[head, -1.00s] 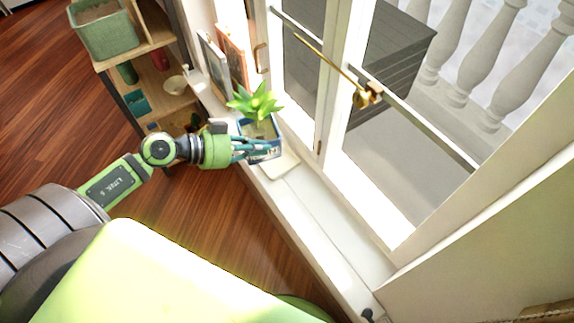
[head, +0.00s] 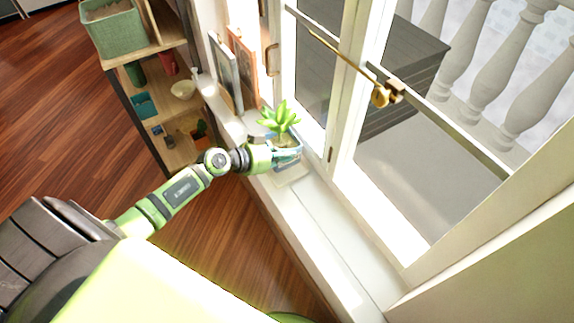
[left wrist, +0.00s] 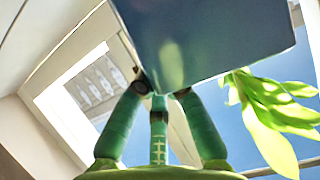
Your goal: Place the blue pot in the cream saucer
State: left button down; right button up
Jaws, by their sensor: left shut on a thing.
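The blue pot (head: 289,162) holds a green leafy plant (head: 280,118). My left gripper (head: 287,150) is shut on the pot and partly hides it in the head view. In the left wrist view the pot (left wrist: 205,40) fills the top middle, against the green fingers (left wrist: 155,110), with leaves at the right. The cream saucer (head: 294,179) lies on the window sill, its near edge showing just below the pot. The pot covers the rest of it. I cannot tell whether the pot touches the saucer. My right gripper is not in view.
Picture frames (head: 226,72) stand on the sill behind the pot, beside the window (head: 340,80) with its brass handle (head: 384,94). A wooden shelf (head: 150,60) with a green basket (head: 112,30) and a cream bowl (head: 183,89) is at left. The near sill (head: 330,240) is clear.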

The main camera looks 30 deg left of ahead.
pick_arm(q)
jog(key=shift+w+d+f, duration=0.1)
jog(key=shift+w+d, duration=0.05)
jog(key=shift+w, duration=0.2)
jog(key=shift+f, duration=0.2)
notch_tip(320, 180, down, 4)
jog(key=b, duration=0.2)
jog(key=shift+r+b, duration=0.25)
jog(key=shift+b, duration=0.1)
jog(key=shift+f, duration=0.15)
jog(key=c, duration=1.7)
grip_release()
jog(key=shift+s+f, duration=0.1)
jog(key=shift+c, duration=0.2)
jog(key=o, duration=0.4)
jog(key=shift+o, duration=0.2)
